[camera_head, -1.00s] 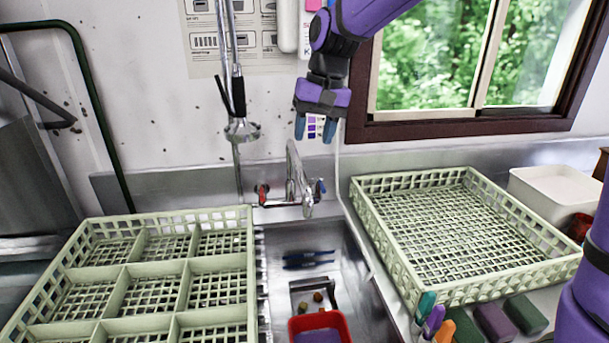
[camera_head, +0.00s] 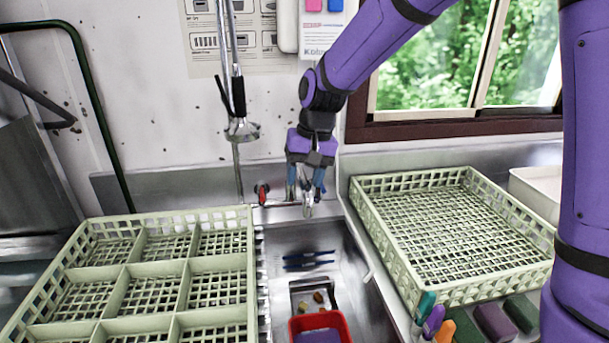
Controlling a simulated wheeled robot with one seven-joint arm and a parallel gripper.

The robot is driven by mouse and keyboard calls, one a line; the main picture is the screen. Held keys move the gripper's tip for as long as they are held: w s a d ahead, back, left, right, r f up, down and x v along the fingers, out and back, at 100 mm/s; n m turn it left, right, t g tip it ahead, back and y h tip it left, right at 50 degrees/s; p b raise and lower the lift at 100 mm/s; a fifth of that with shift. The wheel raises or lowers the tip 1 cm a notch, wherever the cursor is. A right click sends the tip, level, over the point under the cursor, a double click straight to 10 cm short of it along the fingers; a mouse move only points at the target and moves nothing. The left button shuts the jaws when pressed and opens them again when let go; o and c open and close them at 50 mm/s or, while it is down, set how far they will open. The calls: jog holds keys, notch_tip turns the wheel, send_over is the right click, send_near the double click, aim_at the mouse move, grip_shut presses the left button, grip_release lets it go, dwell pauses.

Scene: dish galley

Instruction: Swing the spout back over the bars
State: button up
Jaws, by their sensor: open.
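The metal spout (camera_head: 307,203) of the wall tap stands at the back of the sink, below the steel splashback. My gripper (camera_head: 304,196) points down at it, open, with one blue finger on each side of the spout's upper part. The fingers and palm hide most of the spout's neck. Whether a finger touches it, I cannot tell. A red tap handle (camera_head: 262,193) shows to the left.
A divided green rack (camera_head: 250,240) stands left, an open green rack (camera_head: 402,275) right. A hanging spray hose (camera_head: 240,127) is left of my gripper. Coloured blocks (camera_head: 494,322) lie front right.

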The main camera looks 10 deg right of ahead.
grip_shut()
jog(key=shift+a, duration=0.1)
jog(key=shift+a+m, duration=0.3)
jog(key=shift+a, duration=0.3)
jog(key=w+a+m, duration=0.3)
jog(key=a+m, duration=0.1)
jog(key=a, duration=0.4)
jog(key=w+a+m+t, duration=0.1)
jog(key=w+a+m, duration=0.3)
jog(key=a, duration=0.3)
jog(key=shift+a+m+t+h, duration=0.3)
jog(key=shift+a, duration=0.05)
jog(key=shift+r, duration=0.15)
grip_release()
